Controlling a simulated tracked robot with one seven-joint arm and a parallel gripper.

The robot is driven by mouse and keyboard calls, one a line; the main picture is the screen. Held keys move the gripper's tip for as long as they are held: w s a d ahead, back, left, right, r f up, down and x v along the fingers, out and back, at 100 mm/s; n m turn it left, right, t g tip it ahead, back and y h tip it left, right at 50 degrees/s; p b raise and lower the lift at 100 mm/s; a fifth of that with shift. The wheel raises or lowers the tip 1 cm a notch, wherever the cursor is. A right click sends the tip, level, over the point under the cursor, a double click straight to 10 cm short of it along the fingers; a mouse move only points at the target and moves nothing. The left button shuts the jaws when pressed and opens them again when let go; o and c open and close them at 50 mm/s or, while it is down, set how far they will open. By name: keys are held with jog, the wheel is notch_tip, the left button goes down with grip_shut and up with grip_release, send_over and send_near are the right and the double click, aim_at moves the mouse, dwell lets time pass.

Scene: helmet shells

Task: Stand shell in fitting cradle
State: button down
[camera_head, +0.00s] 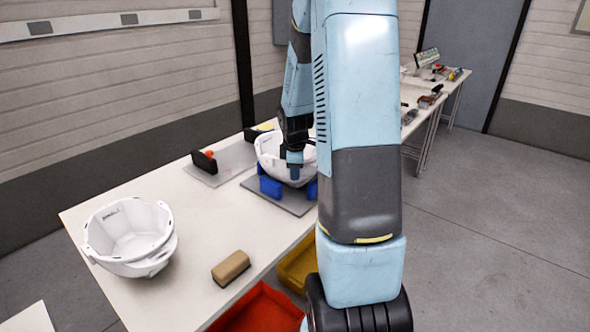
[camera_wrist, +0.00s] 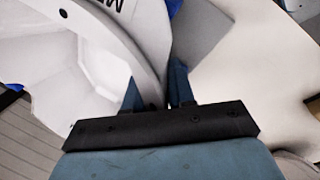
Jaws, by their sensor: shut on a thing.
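A white helmet shell (camera_head: 275,155) sits open side up at the blue cradle (camera_head: 270,187), whose blocks stand on a grey plate (camera_head: 290,202). My gripper (camera_head: 294,172) is shut on the shell's near rim. In the wrist view the fingers (camera_wrist: 160,98) pinch the edge of the white shell (camera_wrist: 110,50), and a bit of blue shows behind it. My arm hides the right part of the shell and cradle. I cannot tell whether the shell rests fully on the blocks.
Nested white shells (camera_head: 130,240) stand at the table's left front. A tan block (camera_head: 231,268) lies near the front edge. A second grey plate (camera_head: 222,165) with a black and red item (camera_head: 205,160) lies behind. Red (camera_head: 262,308) and yellow (camera_head: 298,268) bins stand below the table edge.

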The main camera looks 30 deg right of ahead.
jog(key=shift+f, duration=0.1)
jog(key=c, duration=0.9)
grip_release()
jog(key=shift+o, duration=0.2)
jog(key=v, duration=1.3)
jog(key=shift+r, duration=0.3)
jog(key=shift+s+a, duration=0.1)
